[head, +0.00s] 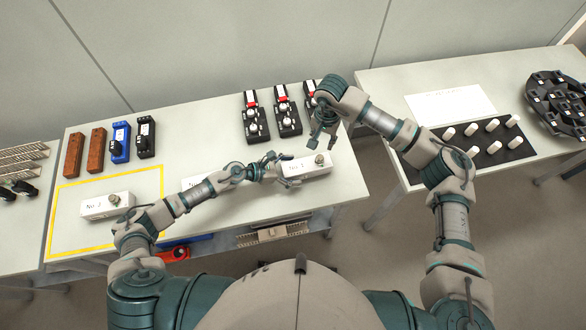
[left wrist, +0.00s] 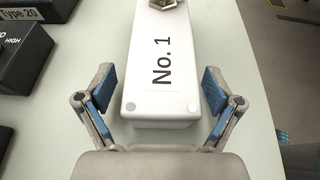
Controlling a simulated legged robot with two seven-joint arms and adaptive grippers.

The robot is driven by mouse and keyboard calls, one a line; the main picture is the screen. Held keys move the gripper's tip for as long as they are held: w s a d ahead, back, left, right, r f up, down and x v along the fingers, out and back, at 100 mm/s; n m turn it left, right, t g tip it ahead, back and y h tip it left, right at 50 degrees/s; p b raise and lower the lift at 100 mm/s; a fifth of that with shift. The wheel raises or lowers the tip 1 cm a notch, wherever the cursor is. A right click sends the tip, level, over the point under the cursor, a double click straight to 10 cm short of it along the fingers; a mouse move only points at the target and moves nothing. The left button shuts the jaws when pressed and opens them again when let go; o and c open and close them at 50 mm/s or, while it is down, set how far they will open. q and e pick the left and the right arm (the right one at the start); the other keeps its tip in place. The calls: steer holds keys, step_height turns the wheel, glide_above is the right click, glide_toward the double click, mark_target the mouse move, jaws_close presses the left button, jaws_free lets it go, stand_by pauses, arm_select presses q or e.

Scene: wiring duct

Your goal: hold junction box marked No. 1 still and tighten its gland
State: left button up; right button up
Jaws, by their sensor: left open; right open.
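The white junction box marked No. 1 (head: 308,170) lies near the table's right front part. Its label reads clearly in the left wrist view (left wrist: 150,90). Its metallic gland (head: 319,159) is on the right part of the box, and part of it shows at the top edge of the left wrist view (left wrist: 163,4). My left gripper (head: 283,170) is open at the box's left end, its fingers on either side with gaps (left wrist: 158,82). My right gripper (head: 322,132) is open and empty, above and behind the box, apart from the gland.
A box marked No. 2 (head: 106,206) sits inside the yellow outline (head: 57,220). Several black devices with red parts (head: 255,118) stand behind. A second table (head: 380,85) is at right.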

arm_select(q)
steer(key=c, duration=1.4)
steer(key=shift+c, duration=0.2)
